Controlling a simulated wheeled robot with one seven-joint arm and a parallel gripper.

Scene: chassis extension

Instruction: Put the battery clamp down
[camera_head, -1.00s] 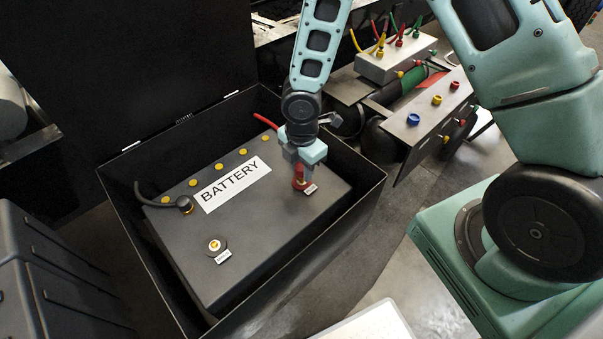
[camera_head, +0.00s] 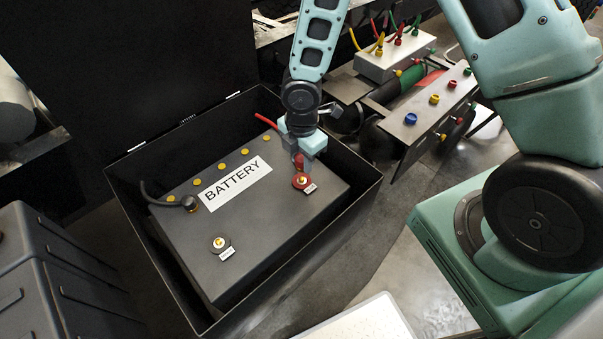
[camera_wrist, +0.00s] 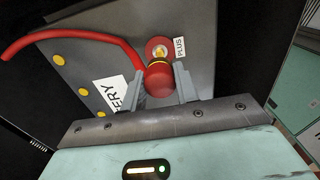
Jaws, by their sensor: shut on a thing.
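The battery (camera_head: 255,222) is a large dark block with a white BATTERY label, inside an open black box. My gripper (camera_head: 301,158) is above its right side, shut on a red battery clamp (camera_head: 298,162) with a red cable. In the wrist view the clamp (camera_wrist: 158,82) sits between my two fingers. The red-ringed plus terminal (camera_head: 303,181) is uncovered just below the clamp; it also shows in the wrist view (camera_wrist: 160,48). The clamp looks raised off it. A black clamp (camera_head: 188,203) lies on the battery's left edge, away from the bare minus terminal (camera_head: 219,243).
The black box walls (camera_head: 345,215) rise around the battery. Behind right are a white connector box (camera_head: 395,58) with coloured cables and a panel (camera_head: 428,112) with coloured knobs. Dark cases (camera_head: 60,275) stand at left. The battery top's front part is clear.

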